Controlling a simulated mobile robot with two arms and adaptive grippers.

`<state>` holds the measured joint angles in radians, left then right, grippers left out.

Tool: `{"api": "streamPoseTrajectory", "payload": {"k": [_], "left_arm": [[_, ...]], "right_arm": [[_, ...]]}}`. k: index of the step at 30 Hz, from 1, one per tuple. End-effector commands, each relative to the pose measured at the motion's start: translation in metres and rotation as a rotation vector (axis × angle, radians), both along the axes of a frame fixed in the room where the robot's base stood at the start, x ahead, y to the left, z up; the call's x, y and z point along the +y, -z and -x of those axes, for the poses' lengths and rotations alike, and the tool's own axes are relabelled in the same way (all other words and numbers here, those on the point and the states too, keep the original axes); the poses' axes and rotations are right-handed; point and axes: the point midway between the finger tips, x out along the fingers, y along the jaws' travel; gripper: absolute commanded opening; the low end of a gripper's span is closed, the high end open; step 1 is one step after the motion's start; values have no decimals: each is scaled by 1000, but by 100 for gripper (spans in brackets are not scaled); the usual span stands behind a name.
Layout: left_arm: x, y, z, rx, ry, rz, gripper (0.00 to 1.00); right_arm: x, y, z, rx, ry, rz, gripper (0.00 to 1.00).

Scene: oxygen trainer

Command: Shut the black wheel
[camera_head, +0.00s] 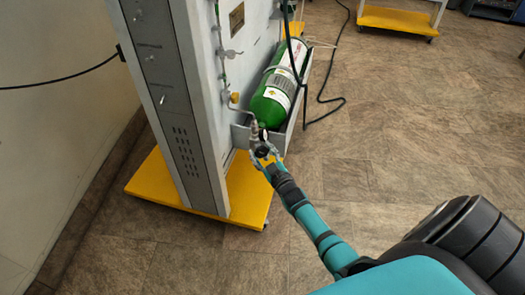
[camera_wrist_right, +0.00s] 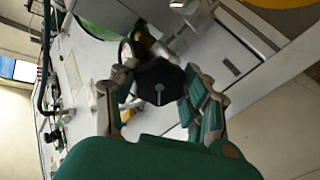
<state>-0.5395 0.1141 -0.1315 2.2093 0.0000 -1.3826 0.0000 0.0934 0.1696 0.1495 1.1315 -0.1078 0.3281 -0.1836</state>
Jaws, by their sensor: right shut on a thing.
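The black wheel (camera_wrist_right: 158,82) shows in the right wrist view as a dark, many-sided knob with a pale mark on its face. My right gripper (camera_wrist_right: 160,100) has its fingers on either side of the wheel and is shut on it. In the head view my right gripper (camera_head: 263,151) is at the valve end of the green cylinder (camera_head: 271,102), and its fingers mostly hide the wheel. My left gripper is not in view.
The cylinder lies in a grey tray (camera_head: 295,125) on the side of a tall grey panel cabinet (camera_head: 190,100). The cabinet stands on a yellow base (camera_head: 245,190). A black hose (camera_head: 322,95) runs over the tray to the floor.

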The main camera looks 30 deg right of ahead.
Motion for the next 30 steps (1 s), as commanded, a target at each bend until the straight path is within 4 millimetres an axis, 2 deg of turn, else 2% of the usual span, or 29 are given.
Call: {"api": "streamPoseTrajectory", "payload": {"k": [12,21,30], "left_arm": [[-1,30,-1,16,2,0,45],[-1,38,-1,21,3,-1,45],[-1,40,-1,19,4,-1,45]], "right_arm": [[0,0,0,-48,1,-382,15],[0,1,1,-74,2,-588,15],[1,2,1,-88,1,-690,15]]}}
